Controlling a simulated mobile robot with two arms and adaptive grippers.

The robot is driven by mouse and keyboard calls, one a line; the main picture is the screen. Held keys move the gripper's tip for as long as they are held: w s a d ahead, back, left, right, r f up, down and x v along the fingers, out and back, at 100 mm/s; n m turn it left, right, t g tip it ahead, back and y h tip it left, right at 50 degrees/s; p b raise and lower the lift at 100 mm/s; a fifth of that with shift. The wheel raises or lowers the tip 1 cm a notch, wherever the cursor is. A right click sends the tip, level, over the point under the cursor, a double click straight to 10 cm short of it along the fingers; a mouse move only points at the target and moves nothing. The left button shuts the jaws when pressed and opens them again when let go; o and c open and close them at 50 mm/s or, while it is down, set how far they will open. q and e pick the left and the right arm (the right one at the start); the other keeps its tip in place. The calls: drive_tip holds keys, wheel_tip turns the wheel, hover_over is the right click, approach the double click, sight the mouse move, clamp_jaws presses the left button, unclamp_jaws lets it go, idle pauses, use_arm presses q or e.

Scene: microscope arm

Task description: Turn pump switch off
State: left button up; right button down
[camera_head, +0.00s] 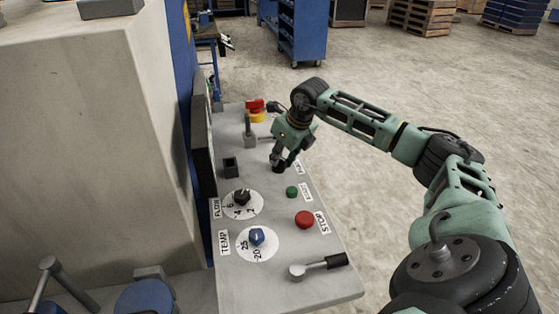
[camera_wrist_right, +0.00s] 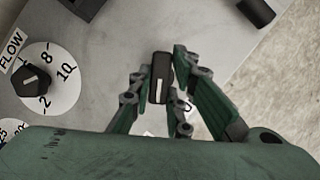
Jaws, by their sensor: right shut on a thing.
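The pump switch appears to be a small black rotary knob (camera_head: 277,167) with a white line on top. It stands on the grey control panel (camera_head: 262,190), beside a small label that I cannot read. In the right wrist view the black knob (camera_wrist_right: 160,78) sits between the fingers, its white line running almost straight up the picture. My right gripper (camera_head: 283,160) points down at the panel and is shut on this knob. Its fingers (camera_wrist_right: 158,90) press from both sides. My left gripper is in neither view.
Nearby are a green button (camera_head: 292,192), a red STOP button (camera_head: 304,219), the FLOW knob (camera_head: 241,197), the blue TEMP knob (camera_head: 256,237) and a black-handled lever (camera_head: 320,266). A red-and-yellow switch (camera_head: 256,110) stands at the far end. Open floor lies to the right.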

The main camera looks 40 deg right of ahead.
drive_tip(key=n+y, duration=0.1)
drive_tip(key=n, duration=0.2)
drive_tip(key=n+g+y, duration=0.1)
drive_tip(key=n, duration=0.2)
drive_tip(key=shift+w+d+r, duration=0.1)
drive_tip(key=shift+w+d, duration=0.05)
drive_tip(key=n, duration=0.2)
drive_tip(key=n+g+y, duration=0.1)
drive_tip(key=n, duration=0.2)
drive_tip(key=shift+d+y, duration=0.1)
drive_tip(key=shift+y, duration=0.2)
drive_tip(key=c, duration=1.6)
unclamp_jaws()
drive_tip(key=shift+g, duration=0.3)
drive_tip(key=shift+c, duration=0.2)
drive_tip(key=v, duration=1.1)
drive_tip(key=shift+d+r, duration=0.2)
drive_tip(key=shift+r, duration=0.15)
